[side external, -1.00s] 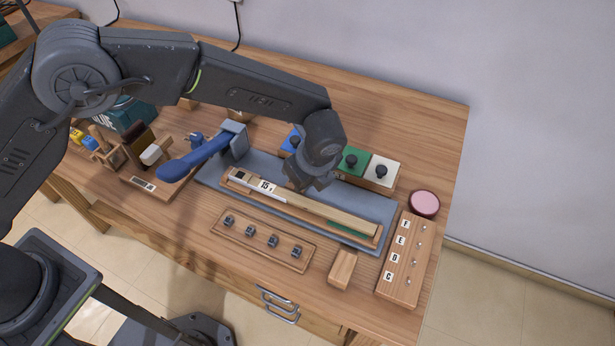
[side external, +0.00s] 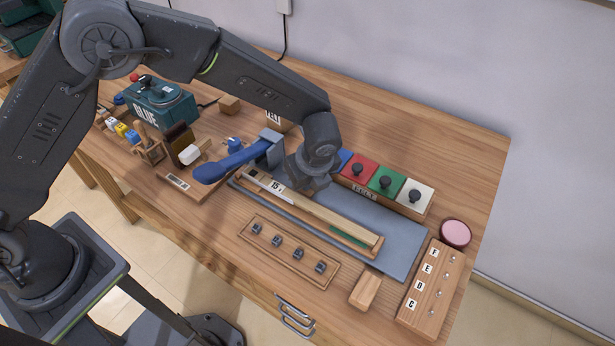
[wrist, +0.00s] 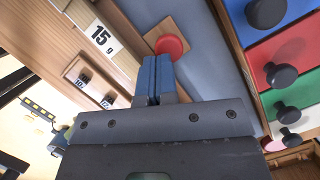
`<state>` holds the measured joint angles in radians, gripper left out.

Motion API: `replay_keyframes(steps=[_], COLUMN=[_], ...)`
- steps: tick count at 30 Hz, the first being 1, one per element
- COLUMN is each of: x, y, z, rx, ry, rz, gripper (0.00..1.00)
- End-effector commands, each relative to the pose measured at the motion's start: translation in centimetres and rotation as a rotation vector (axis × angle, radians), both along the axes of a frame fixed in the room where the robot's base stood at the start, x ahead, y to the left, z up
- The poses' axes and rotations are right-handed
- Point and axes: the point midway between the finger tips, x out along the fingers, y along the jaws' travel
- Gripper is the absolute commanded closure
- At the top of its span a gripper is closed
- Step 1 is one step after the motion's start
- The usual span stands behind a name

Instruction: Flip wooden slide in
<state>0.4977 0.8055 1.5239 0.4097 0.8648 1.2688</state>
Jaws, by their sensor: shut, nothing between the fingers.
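The long pale wooden slide (side external: 325,216), with a label reading 15, lies lengthwise in its wooden frame on the blue-grey mat (side external: 395,245). A green strip (side external: 349,237) shows near its right end. My gripper (side external: 305,187) is low behind the slide, near the label; its fingertips are hard to make out there. In the wrist view my gripper (wrist: 153,80) is shut and empty. The labelled wooden part (wrist: 97,32) is left of the fingers, and a red disc (wrist: 171,46) on a small wooden square is just beyond them. Whether the fingers touch the wood is unclear.
A blue-handled clamp (side external: 232,160) stands left of my gripper. Coloured blocks with black knobs (side external: 387,181) stand behind. A wooden tray with several metal pieces (side external: 288,250) lies in front. A lettered block (side external: 430,287) and pink disc (side external: 456,233) are at the right.

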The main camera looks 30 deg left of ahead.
Motion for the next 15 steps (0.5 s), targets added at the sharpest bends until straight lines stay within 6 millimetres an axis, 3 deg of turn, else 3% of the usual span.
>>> replay_keyframes(steps=[7, 15], x=[-1.8, -2.4], y=[-3.6, -5.0], z=[0.7, 6.7], rx=[-0.001, -0.003], ry=[-0.003, -0.006], rz=[-0.006, -0.001], gripper=[1.0, 1.0])
